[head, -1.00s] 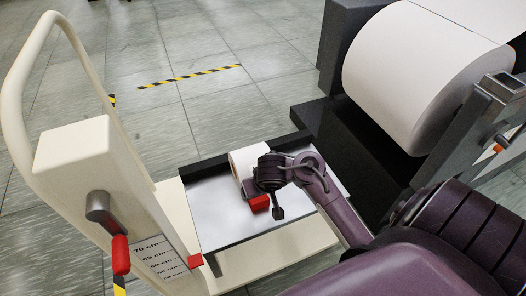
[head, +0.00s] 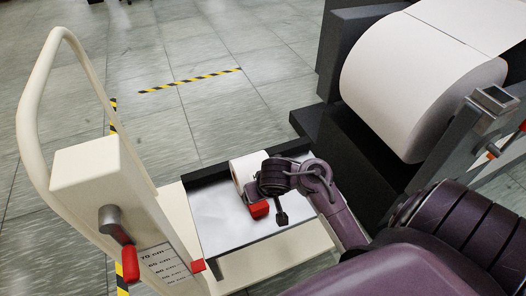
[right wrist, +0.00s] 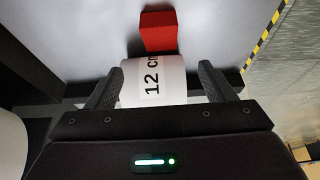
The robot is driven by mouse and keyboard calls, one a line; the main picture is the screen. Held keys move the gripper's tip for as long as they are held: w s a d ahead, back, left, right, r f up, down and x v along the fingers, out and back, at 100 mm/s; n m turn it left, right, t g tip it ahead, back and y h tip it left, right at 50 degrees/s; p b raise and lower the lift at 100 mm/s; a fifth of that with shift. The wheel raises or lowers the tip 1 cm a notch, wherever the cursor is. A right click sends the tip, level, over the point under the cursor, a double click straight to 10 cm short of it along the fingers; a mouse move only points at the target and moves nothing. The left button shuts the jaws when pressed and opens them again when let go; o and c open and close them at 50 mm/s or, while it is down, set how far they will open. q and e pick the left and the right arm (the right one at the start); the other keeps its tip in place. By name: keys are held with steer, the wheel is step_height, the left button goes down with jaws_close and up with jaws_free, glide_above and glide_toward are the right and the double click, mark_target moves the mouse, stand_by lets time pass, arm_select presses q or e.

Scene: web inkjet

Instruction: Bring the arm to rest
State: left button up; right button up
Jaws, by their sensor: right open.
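I cannot tell whether the fingers touch the roll. In the head view the roll (head: 240,170) lies on the silvery platform of a cart (head: 212,220), partly hidden by my right wrist. A red block (head: 258,209) sits by the roll, and this red block (right wrist: 158,31) also shows beyond it in the right wrist view. My left gripper is not in view.
The cart's cream column (head: 95,175) with a red-tipped lever (head: 130,262) stands at the left. A large white paper roll (head: 415,85) on a dark machine (head: 345,140) fills the upper right. Open tiled floor with yellow-black tape (head: 190,80) lies behind.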

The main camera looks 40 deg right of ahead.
stand_by(0.3)
steer(key=s+a+r+n+g+y, duration=0.1)
steer(key=s+a+r+n, duration=0.4)
steer(key=s+a, duration=0.4)
steer(key=s+f+g, duration=0.1)
steer(key=s+f, duration=0.2)
steer(key=f, duration=1.3)
steer(key=s+f+g, duration=0.1)
steer(key=s+f, duration=0.2)
steer(key=f, duration=1.4)
arm_select(q)
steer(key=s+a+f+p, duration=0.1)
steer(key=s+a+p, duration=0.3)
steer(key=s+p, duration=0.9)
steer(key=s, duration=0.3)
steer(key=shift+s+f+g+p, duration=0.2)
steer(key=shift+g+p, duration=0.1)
steer(key=shift+p, duration=0.05)
arm_select(e)
steer(key=s+d+f, duration=0.1)
steer(key=s+d, duration=0.3)
steer(key=s, duration=1.2)
steer(key=shift+s+d, duration=0.2)
steer(key=shift+s, duration=0.05)
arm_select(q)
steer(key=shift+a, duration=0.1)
